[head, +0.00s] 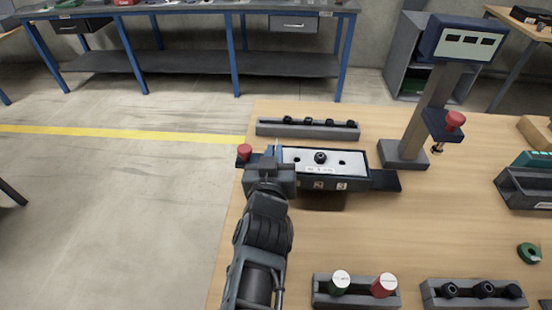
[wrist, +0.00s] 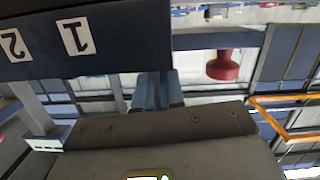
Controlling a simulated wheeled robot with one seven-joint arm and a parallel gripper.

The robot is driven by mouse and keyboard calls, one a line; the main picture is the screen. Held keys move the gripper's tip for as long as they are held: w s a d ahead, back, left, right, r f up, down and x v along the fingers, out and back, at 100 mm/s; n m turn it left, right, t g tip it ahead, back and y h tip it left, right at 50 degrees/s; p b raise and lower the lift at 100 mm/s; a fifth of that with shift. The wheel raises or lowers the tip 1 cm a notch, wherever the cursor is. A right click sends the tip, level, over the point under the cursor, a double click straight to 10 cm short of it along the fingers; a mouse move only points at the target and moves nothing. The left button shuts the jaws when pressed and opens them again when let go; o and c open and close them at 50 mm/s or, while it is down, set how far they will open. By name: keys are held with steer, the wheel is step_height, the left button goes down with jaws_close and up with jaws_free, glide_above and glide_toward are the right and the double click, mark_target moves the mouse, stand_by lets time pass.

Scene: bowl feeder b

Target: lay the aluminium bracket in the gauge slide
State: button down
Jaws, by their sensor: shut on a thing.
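The gauge (head: 355,184) is a long dark blue block with a pale plate (head: 300,156) on top, which has a black knob and two holes. Its numbered front also shows in the wrist view (wrist: 120,40). A dark tray-like end (head: 386,180) sticks out at its right, perhaps the slide. A red knob (head: 244,151) stands at its left end; a red knob shows in the wrist view too (wrist: 225,66). My gripper (head: 277,153) is at the gauge's left end, its fingers (wrist: 156,90) close together. What they hold is hidden; I cannot make out the aluminium bracket.
A grey rack (head: 270,129) with several black parts lies behind the gauge. A post stand (head: 404,153) with a red knob rises at right. Two grey holders (head: 322,300) (head: 432,302) and a green ring (head: 529,252) sit nearer. Bare tabletop (head: 430,235) lies right of the gauge.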

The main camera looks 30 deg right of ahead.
steer(key=shift+f, duration=0.2)
steer(key=c, duration=1.7)
jaws_free()
steer(key=shift+f, duration=0.15)
steer(key=o, duration=0.5)
steer(key=shift+c, duration=0.2)
steer(key=b+v, duration=0.1)
steer(key=v, duration=0.6)
steer(key=shift+s+a+r+b, duration=0.15)
steer(key=shift+s+r+b, duration=0.05)
steer(key=shift+s+b, duration=0.1)
